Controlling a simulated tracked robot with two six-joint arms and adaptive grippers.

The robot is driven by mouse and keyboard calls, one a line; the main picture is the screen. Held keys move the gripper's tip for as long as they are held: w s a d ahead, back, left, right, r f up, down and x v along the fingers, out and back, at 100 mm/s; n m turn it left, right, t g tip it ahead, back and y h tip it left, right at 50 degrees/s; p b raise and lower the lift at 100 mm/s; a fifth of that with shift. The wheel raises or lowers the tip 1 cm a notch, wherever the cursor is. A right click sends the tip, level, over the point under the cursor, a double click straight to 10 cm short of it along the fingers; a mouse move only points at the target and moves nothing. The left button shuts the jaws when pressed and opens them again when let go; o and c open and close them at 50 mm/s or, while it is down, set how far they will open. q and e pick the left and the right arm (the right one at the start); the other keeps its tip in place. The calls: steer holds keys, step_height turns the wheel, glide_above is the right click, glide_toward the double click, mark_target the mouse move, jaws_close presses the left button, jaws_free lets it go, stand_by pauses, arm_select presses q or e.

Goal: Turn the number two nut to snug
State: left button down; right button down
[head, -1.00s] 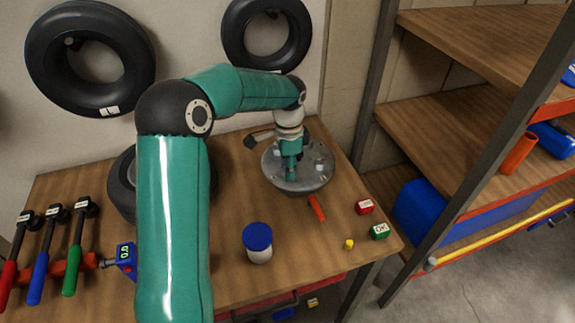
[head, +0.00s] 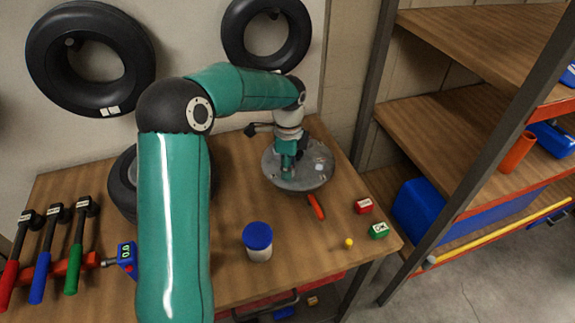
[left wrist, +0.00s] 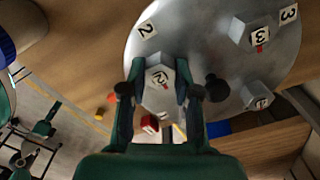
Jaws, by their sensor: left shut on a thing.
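The round grey metal plate (head: 300,180) lies on the workbench, under my left gripper (head: 287,165). In the left wrist view, the number two nut (left wrist: 159,92), a pale hexagonal nut marked 2, sits between my left fingers (left wrist: 158,76), which are shut on it. A white label 2 (left wrist: 146,30) is on the plate near it. A nut marked 3 (left wrist: 250,32) stands to the right by a label 3 (left wrist: 289,14). Another marked nut (left wrist: 258,97) is lower right, with a dark post (left wrist: 215,90) nearby. My right gripper is not seen.
A red-orange handle (head: 316,206) lies at the plate's front edge. A blue-lidded jar (head: 258,242), red block (head: 363,206), green block (head: 379,230) and small yellow piece (head: 349,242) are on the bench. Shelves (head: 450,130) stand right.

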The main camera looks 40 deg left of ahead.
arm_select(q)
steer(key=shift+w+r, duration=0.2)
steer(key=c, duration=0.8)
jaws_free()
steer(key=shift+c, duration=0.2)
steer(key=shift+f, duration=0.1)
step_height(320, 180, up, 12)
